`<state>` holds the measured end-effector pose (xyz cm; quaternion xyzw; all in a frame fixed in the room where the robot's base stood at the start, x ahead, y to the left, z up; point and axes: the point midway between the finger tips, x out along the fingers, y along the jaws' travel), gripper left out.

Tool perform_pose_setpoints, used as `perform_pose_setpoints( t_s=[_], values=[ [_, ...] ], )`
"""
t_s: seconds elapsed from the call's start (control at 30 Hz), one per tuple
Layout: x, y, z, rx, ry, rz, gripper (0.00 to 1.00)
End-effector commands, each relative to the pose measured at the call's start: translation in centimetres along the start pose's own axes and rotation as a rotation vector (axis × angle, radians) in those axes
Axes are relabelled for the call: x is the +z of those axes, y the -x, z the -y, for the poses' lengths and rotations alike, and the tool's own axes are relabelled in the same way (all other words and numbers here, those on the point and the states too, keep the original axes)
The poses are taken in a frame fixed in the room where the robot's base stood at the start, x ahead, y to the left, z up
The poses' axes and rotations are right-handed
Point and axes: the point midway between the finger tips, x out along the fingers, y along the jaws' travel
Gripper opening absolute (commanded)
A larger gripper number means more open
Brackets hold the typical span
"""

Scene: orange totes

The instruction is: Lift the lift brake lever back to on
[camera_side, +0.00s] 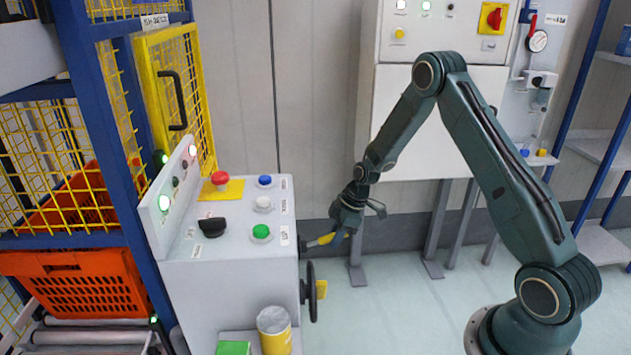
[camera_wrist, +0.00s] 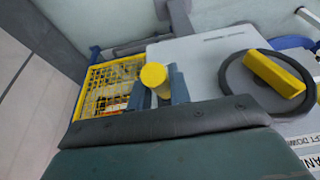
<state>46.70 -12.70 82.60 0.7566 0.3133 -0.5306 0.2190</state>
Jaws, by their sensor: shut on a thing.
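The brake lever (camera_side: 326,239) sticks out from the right side of the grey-white control console (camera_side: 225,290), with a yellow grip near its end. My gripper (camera_side: 338,232) is at the lever's outer end, shut on it. In the wrist view the lever's round yellow end (camera_wrist: 154,75) shows between the two fingers of my gripper (camera_wrist: 160,88). The fingers hide most of the lever there. I cannot read an on or off mark beside it.
A black handwheel (camera_side: 309,291) with a yellow bar sits just below the lever; it also shows in the wrist view (camera_wrist: 228,78). The console top has a red button (camera_side: 220,178) and other buttons. An orange tote (camera_side: 80,285) stands left.

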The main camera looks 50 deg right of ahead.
Motion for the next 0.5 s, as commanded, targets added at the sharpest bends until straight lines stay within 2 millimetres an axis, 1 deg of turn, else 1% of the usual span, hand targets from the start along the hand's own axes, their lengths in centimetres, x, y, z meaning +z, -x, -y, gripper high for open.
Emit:
perform_pose_setpoints(
  t_s=[0.03,0.5],
  values=[
    [-0.63,0.28,-0.11,0.005,0.007,-0.011,0.0],
    [-1.62,1.17,-0.07,0.004,0.008,-0.011,0.0]
  ],
)
